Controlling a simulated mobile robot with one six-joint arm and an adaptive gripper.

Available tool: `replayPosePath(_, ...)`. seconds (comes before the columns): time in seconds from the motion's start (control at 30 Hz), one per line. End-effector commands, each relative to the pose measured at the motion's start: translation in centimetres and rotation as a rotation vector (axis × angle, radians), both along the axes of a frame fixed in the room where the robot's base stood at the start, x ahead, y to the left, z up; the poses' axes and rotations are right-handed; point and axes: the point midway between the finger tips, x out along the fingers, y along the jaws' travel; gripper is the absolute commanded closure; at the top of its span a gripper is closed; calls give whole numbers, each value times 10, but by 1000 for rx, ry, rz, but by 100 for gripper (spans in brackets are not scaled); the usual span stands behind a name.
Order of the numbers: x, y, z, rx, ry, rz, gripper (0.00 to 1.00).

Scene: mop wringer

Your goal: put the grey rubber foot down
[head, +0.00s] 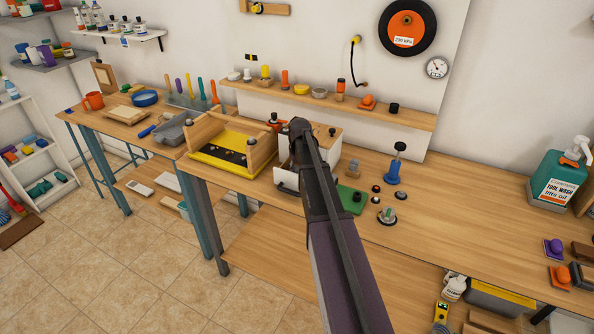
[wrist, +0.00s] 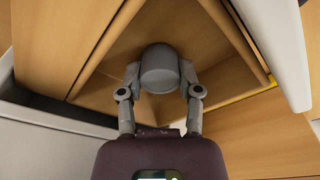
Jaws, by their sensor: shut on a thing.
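The grey rubber foot (wrist: 162,66) is a smooth, dull grey cylinder in the upper middle of the wrist view. My gripper (wrist: 160,88) is shut on it, with one finger on each side. Behind the foot is a bare wooden surface with corner-like edges. I cannot tell whether the foot touches that surface. In the head view my arm crosses the middle of the bench (head: 455,215) and ends over a white unit (head: 286,178); the fingers and the foot are hidden there.
A wooden tray with a yellow and black base (head: 228,160) stands left of my arm. Right of it are a green block (head: 351,200), a blue-based plunger-like tool (head: 393,172) and small round parts. The bench farther right is mostly clear up to the tool wash bottle (head: 557,180).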

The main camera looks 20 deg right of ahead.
Motion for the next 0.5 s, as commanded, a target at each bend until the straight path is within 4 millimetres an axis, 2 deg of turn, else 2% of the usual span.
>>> replayPosePath(0.27,0,0,-4,0,0,0,93)
replayPosePath(0.3,0,0,-4,0,0,0,51)
replayPosePath(0.4,0,0,-3,0,0,0,21)
replayPosePath(0.5,0,0,-3,0,0,0,20)
